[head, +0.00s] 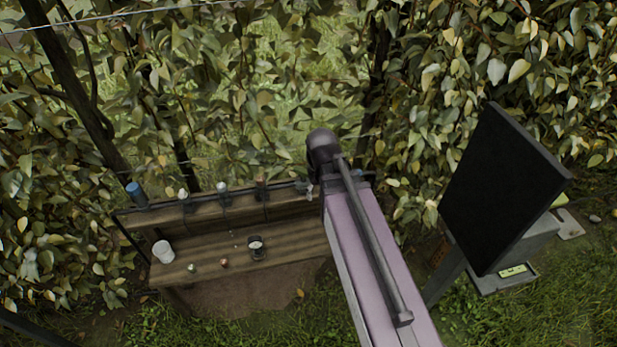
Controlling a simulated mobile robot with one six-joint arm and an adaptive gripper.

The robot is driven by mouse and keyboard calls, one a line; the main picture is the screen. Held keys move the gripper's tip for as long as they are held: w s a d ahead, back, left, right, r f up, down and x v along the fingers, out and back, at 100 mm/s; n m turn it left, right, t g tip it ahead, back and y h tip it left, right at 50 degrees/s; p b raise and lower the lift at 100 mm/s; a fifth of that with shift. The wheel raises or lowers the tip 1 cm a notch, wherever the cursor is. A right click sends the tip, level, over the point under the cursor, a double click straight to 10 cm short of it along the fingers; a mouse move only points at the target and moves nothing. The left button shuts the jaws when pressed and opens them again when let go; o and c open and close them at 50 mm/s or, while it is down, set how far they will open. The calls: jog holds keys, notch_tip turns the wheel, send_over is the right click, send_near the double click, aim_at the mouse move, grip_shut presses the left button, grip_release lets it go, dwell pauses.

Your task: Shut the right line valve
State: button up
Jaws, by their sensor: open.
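Several small fittings stand along the back rail of a wooden bench at the lower left in the head view. They include a blue-topped one (137,194), two pale-topped ones (183,195) and a red-topped one (261,186). A small grey piece (305,188) shows at the rail's right, beside my arm. Which of these is the right line valve, and how its handle is turned, is too small to tell. My arm rises from the bottom edge and covers the bench's right end. My gripper is not visible.
The wooden bench (290,243) holds a white cup (163,251), a small dark-rimmed item (256,247) and two small fittings (224,262). A black panel (505,190) stands at the right beside a grey box (520,250). Leafy growth and trunks close the back.

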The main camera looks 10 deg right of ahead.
aim_at(304, 170)
jog(key=w+r+n+p, duration=0.1)
jog(key=w+n, duration=0.7)
jog(key=w, duration=1.4)
jog(key=shift+r, duration=0.2)
jog(key=shift+s+f, duration=0.1)
jog(key=shift+f, duration=0.1)
notch_tip(304, 170, down, 13)
jog(key=b, duration=1.3)
jog(key=shift+f, duration=0.2)
grip_shut()
